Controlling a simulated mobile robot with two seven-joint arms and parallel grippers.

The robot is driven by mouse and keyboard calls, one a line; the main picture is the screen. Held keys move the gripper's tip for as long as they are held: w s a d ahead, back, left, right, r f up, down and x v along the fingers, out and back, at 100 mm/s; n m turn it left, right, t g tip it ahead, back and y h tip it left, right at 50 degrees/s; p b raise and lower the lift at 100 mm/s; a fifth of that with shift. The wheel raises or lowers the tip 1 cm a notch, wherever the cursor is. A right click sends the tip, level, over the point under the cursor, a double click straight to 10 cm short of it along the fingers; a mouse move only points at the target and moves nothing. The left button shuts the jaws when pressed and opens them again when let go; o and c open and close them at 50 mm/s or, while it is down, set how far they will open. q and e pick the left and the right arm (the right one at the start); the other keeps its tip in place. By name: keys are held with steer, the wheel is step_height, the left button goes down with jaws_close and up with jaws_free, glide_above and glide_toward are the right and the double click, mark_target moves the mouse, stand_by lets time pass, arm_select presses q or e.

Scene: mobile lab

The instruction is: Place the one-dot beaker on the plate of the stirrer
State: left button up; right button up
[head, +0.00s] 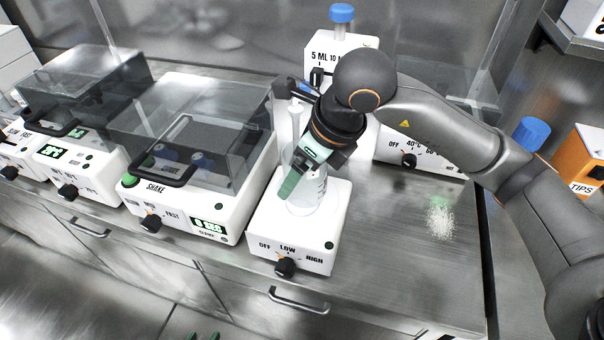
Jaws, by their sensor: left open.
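A clear glass beaker (318,188) with graduation marks stands upright on top of the white stirrer (312,250), whose knob reads OFF, LOW, HIGH. The beaker covers most of the plate, and I cannot make out a dot mark on it.
A lidded shaker (190,150) stands close on the stirrer's left, with more lidded devices beyond. Behind are a dispenser with a blue cap (342,13) and a device with a temperature knob (409,160). White granules (439,222) lie on the otherwise clear bench right of the stirrer.

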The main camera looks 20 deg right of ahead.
steer(key=shift+f, duration=0.3)
steer(key=shift+f, duration=0.1)
steer(key=shift+f+b, duration=0.15)
steer(key=shift+b, duration=0.15)
steer(key=o, duration=1.2)
steer(key=shift+o, duration=0.2)
steer(key=shift+r, duration=0.2)
steer(key=shift+r+p, duration=0.25)
steer(key=shift+p, duration=0.2)
steer(key=v, duration=1.1)
steer(key=shift+s+r+p, duration=0.25)
steer(key=shift+p, duration=0.2)
steer(key=shift+d, duration=0.1)
